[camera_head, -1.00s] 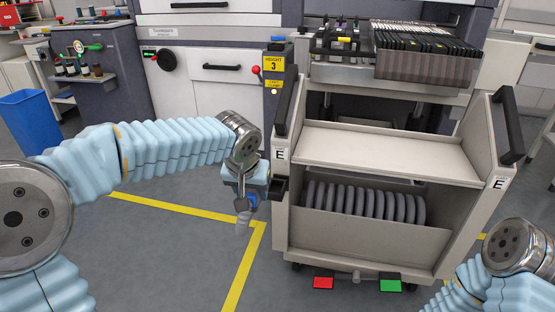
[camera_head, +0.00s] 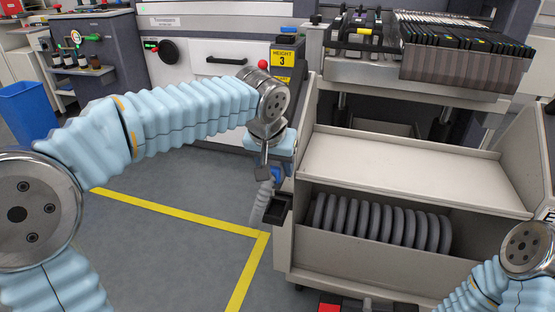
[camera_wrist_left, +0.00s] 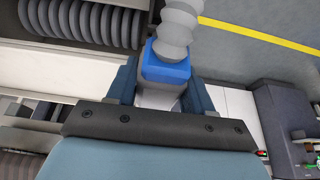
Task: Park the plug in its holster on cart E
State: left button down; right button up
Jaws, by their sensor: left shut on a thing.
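My left gripper (camera_head: 272,172) is shut on the plug, a blue body (camera_wrist_left: 165,68) with a grey ribbed sleeve (camera_wrist_left: 178,28). In the head view the plug's grey sleeve (camera_head: 262,202) hangs downward, and the gripper hides most of its blue body. The holster (camera_head: 278,209), a small black box, sits on the left side of cart E (camera_head: 400,165). The plug is just above and left of it in the picture; I cannot tell whether they touch. The holster is not clear in the left wrist view. My right wrist shows at the lower right, but its gripper is out of view.
Cart E has a shelf and a bin with a grey coiled hose (camera_head: 380,222). A machine with a yellow height sign (camera_head: 284,58) and black feeders (camera_head: 465,40) stand behind. Yellow floor tape (camera_head: 180,212) runs left of the cart. The floor there is clear.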

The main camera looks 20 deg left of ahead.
aim_at(275, 188)
pick_arm(q)
jog(key=shift+f+b, duration=2.8)
jog(key=shift+f, duration=0.7)
jog(key=shift+s, duration=0.2)
jog(key=shift+f+b, duration=0.95)
jog(key=shift+f, duration=0.2)
jog(key=shift+c, duration=1.8)
grip_release()
